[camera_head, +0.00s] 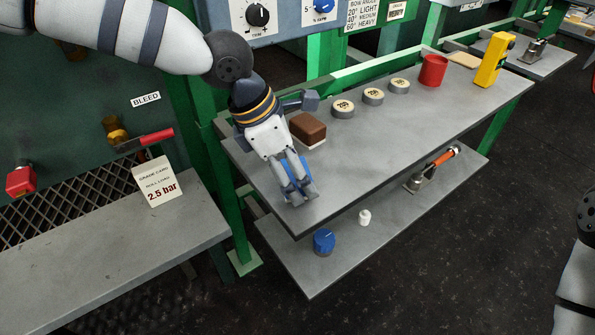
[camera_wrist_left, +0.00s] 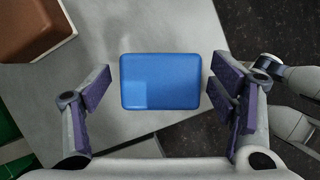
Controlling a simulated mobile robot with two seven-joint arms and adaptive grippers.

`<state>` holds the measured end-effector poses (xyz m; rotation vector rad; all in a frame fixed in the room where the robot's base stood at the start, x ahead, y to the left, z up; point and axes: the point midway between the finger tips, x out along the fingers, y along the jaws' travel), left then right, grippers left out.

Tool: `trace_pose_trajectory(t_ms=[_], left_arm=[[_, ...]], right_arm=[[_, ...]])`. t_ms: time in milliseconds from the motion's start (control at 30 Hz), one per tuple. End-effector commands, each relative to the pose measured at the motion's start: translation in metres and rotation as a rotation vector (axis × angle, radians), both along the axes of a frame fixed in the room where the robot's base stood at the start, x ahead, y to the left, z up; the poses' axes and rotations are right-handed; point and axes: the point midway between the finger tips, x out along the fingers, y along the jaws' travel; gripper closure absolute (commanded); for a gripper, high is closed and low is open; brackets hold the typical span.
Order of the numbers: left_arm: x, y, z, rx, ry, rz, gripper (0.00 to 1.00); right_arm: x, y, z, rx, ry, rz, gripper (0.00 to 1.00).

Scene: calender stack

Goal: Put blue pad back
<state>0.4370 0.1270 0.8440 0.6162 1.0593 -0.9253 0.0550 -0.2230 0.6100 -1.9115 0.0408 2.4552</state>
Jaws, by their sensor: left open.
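The blue pad (camera_wrist_left: 160,81) is a flat, rounded rectangle seen from above in the left wrist view. It lies between the two fingers of my left gripper (camera_wrist_left: 158,95), over the grey bench top near its edge. A narrow gap shows on each side of the pad, so the fingers are open and not seen touching it. In the head view my left gripper (camera_head: 300,192) points down at the near left end of the bench, and only bits of blue show around its fingers. My right gripper is out of view.
A brown block with a pale base (camera_head: 308,128) stands close beside my left gripper. Several round discs (camera_head: 373,96), a red cup (camera_head: 433,70) and a yellow device (camera_head: 494,60) stand farther along the bench (camera_head: 400,135).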

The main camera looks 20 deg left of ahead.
Motion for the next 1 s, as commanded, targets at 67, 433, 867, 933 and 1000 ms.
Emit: trace_pose_trajectory(t_ms=[67,433,867,933,1000], left_arm=[[-0.003,0.006,0.025,-0.005,-0.013,0.002,0.22],[-0.020,0.034,0.100,-0.003,-0.008,0.000,0.22],[-0.021,0.037,0.103,-0.001,-0.002,-0.002,0.22],[-0.021,0.037,0.103,-0.001,-0.002,-0.002,0.22],[-0.021,0.036,0.103,-0.001,-0.002,-0.002,0.22]], right_arm=[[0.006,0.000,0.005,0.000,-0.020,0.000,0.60],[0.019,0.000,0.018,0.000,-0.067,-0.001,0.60],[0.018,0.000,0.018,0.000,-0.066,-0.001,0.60],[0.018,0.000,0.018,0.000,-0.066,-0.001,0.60],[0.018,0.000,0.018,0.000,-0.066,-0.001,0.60]])
